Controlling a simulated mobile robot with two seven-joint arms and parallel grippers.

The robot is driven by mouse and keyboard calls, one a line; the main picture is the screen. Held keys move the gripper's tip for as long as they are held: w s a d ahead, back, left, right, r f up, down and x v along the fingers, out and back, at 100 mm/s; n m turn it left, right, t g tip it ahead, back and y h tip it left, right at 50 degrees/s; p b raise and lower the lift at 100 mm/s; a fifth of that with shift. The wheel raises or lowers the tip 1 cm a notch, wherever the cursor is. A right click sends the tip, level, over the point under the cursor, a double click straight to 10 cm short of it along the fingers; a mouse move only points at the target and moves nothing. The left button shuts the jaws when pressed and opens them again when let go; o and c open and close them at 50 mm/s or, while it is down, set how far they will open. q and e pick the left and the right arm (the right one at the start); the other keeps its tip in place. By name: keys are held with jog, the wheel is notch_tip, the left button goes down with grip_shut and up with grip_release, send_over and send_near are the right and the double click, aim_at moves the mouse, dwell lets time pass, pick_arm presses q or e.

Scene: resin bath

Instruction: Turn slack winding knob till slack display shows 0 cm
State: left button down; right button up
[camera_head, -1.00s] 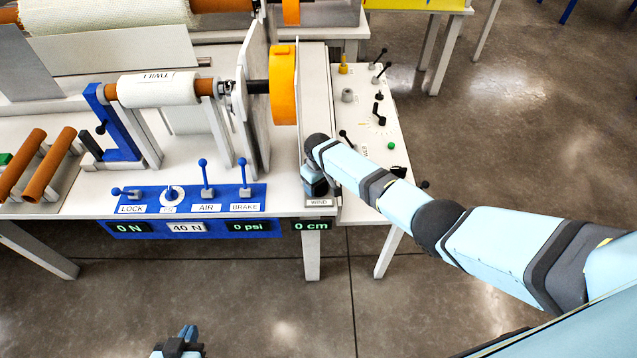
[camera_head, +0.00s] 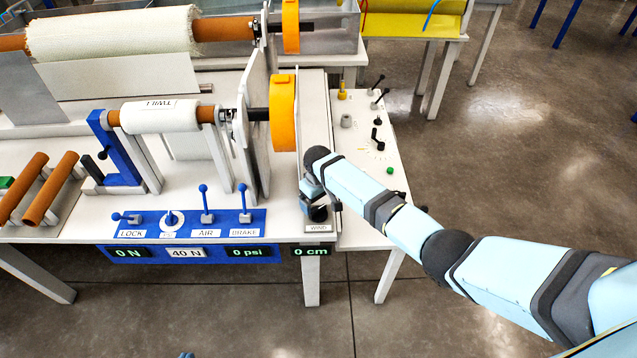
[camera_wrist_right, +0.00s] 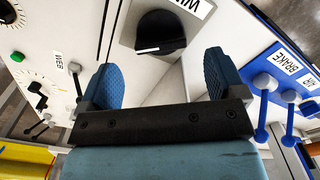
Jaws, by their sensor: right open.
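The slack winding knob is a black round knob (camera_head: 318,214) on a grey plate labelled WIND, at the table's front right corner. It also shows in the right wrist view (camera_wrist_right: 160,36), with a white line on it. The slack display (camera_head: 312,251) below it reads 0 cm. My right gripper (camera_head: 314,200) is just behind and above the knob. In the right wrist view my right gripper (camera_wrist_right: 160,75) has its blue fingers wide apart with nothing between them, and the knob lies beyond the fingertips, clear of them. Of my left gripper (camera_head: 186,355) only a tip shows at the bottom edge.
The blue panel (camera_head: 262,220) with LOCK, AIR and BRAKE levers is left of the knob. Its displays read 0 N, 40 N and 0 psi. A white side panel (camera_head: 372,160) with levers and a green button lies right, under my right forearm. An orange wheel (camera_head: 284,110) stands behind.

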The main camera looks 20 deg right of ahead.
aim_at(318, 209)
notch_tip(318, 209, up, 9)
jog(key=shift+f, duration=0.1)
dwell(0.5)
jog(key=s+a+f+t+y, duration=0.1)
jog(key=s+a+f+t, duration=0.15)
jog(key=s+f, duration=0.5)
jog(key=s+a+f+t+y, duration=0.1)
jog(key=s+f+t+y, duration=0.2)
jog(key=s, duration=0.7)
jog(key=s+d+r+t, duration=0.2)
jog(key=s, duration=0.6)
jog(key=s+d+r+m+t, duration=0.1)
jog(key=s+r+t, duration=0.2)
jog(key=s, duration=0.6)
jog(key=shift+s+d+h, duration=0.2)
jog(key=shift+d+h, duration=0.2)
jog(key=shift+t, duration=0.25)
